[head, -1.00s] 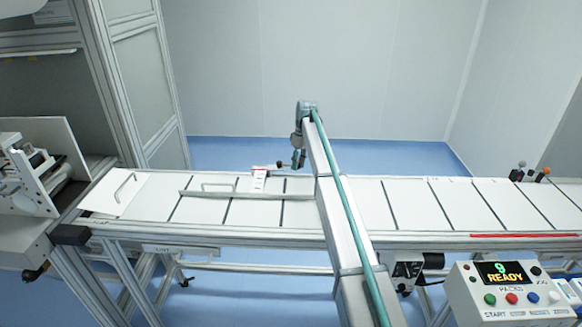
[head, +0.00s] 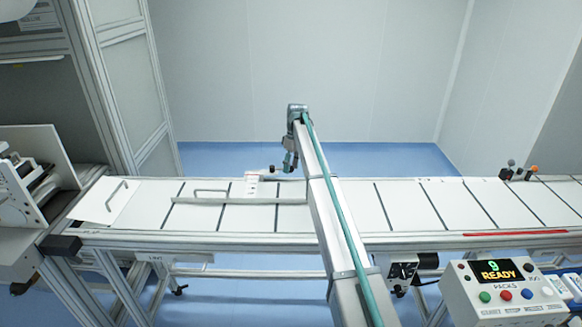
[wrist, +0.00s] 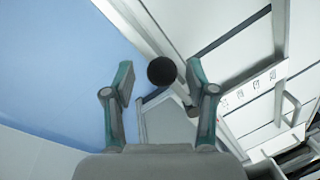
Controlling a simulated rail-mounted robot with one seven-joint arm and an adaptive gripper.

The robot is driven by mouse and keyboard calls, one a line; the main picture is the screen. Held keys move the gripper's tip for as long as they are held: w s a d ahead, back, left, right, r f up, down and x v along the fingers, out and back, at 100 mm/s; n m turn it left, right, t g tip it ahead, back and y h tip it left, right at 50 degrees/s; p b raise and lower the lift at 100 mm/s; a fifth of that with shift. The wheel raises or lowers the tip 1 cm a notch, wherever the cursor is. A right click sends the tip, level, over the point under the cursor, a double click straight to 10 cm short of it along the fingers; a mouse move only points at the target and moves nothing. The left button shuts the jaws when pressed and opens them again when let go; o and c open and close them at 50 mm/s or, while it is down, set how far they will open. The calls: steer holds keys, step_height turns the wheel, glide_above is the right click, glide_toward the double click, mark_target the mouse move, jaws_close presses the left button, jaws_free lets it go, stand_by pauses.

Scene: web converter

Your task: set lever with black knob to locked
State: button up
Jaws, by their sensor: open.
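The lever's round black knob (wrist: 161,71) shows in the wrist view in the gap between the two fingertips of my gripper (wrist: 160,78). A pale arm or bracket lies below it in that view. The fingers are open, with space on both sides of the knob; I cannot tell how deep it sits between them. In the head view my gripper (head: 289,160) is at the far edge of the table, beside the small lever knob (head: 272,168). A white plate with small marks (head: 253,188) lies in front of the lever. These marks are too small to read.
A bar handle (head: 210,191) stands on the white panels close to the lever, and another handle (head: 117,194) is at the left. Other small knobs (head: 518,170) stand at the far right edge. A control box (head: 505,285) reading READY is at the front right.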

step_height(320, 180, up, 12)
steer(key=w+d, duration=0.1)
steer(key=shift+w+d, duration=0.2)
steer(key=shift+w, duration=0.15)
stand_by(0.4)
steer(key=shift+f, duration=0.1)
